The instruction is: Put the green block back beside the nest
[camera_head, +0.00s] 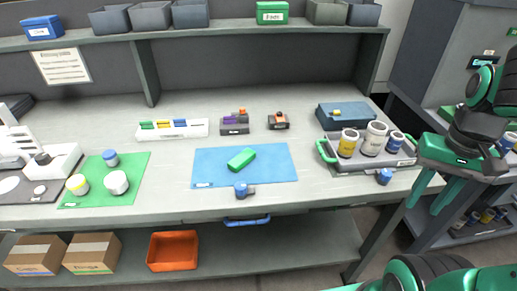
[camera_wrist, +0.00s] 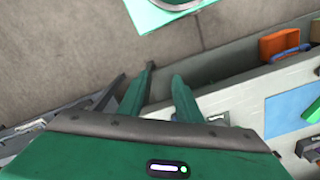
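The green block (camera_head: 241,159) lies on the blue mat (camera_head: 212,172) in the middle of the bench, tilted against the mat's edges. Two small dark fixtures stand behind the mat: one with purple and orange parts (camera_head: 235,128), one with an orange part (camera_head: 278,125). I cannot tell which, if either, is the nest. My gripper (camera_head: 429,206) is off the bench's right end, far from the block, fingers pointing down, apart and empty.
A grey tray (camera_head: 378,163) with green handles holds several containers at the bench's right end. A blue knob (camera_head: 243,190) is at the mat's front edge. A green mat (camera_head: 130,174) with cups lies left. An orange bin (camera_head: 173,251) sits on the lower shelf.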

